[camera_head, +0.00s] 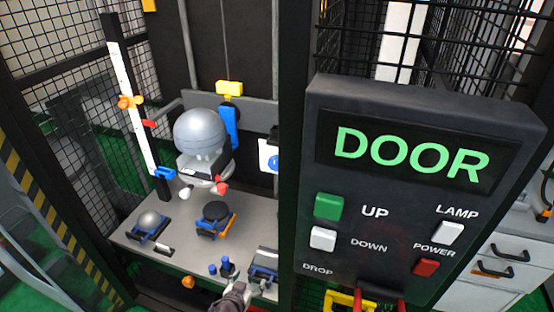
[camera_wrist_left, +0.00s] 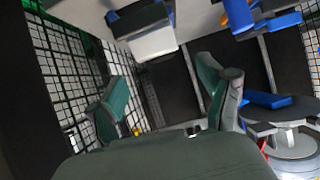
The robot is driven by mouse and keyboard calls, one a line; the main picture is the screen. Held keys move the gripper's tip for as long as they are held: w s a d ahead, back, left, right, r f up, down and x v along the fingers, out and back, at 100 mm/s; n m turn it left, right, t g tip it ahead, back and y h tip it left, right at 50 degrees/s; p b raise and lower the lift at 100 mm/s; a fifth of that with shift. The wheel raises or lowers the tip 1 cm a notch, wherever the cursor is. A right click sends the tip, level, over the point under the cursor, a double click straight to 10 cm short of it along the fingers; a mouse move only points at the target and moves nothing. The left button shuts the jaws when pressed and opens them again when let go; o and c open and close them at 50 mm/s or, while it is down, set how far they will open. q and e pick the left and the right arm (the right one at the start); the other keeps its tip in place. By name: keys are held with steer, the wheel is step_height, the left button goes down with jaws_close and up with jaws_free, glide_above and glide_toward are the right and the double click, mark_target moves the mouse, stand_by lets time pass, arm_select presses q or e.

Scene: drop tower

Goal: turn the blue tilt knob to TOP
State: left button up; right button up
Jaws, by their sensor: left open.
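A white plate (camera_head: 264,150) with a round blue knob (camera_head: 272,162) is at the back right of the enclosure, partly cut off by the dark post. Its marking is too small to read, so I cannot tell where it points. I cannot make out this knob in the left wrist view. My left gripper (camera_head: 236,297) is at the bottom edge of the head view, low in front of the grey table and apart from the knob. In the left wrist view its two green-grey fingers (camera_wrist_left: 162,80) are spread with nothing between them. My right gripper is not in view.
A control panel (camera_head: 420,190) reading DOOR fills the right, beside a dark post (camera_head: 291,150). On the grey table (camera_head: 180,262) are cradles, a silver ball (camera_head: 150,221) and small blue pegs (camera_head: 226,266). A larger grey sphere (camera_head: 201,133) stands above. Mesh walls enclose the left.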

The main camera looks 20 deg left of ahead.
arm_select(q)
steer(key=w+r+t+p, duration=0.15)
steer(key=w+r, duration=0.25)
steer(key=r, duration=0.4)
steer(key=w+r+t, duration=0.2)
steer(key=w+r, duration=0.3)
steer(key=r, duration=0.4)
steer(key=t, duration=0.3)
glide_toward(275, 164)
steer(key=shift+g+h, duration=0.25)
steer(key=shift+h, duration=0.05)
steer(key=w+b, duration=0.4)
steer(key=w, duration=0.5)
steer(key=shift+w+a+b, duration=0.1)
steer(key=shift+a+b, duration=0.05)
steer(key=shift+b, duration=0.2)
steer(key=shift+w+r, duration=0.15)
steer(key=shift+w, duration=0.2)
steer(key=shift+c, duration=0.2)
steer(key=c, duration=1.1)
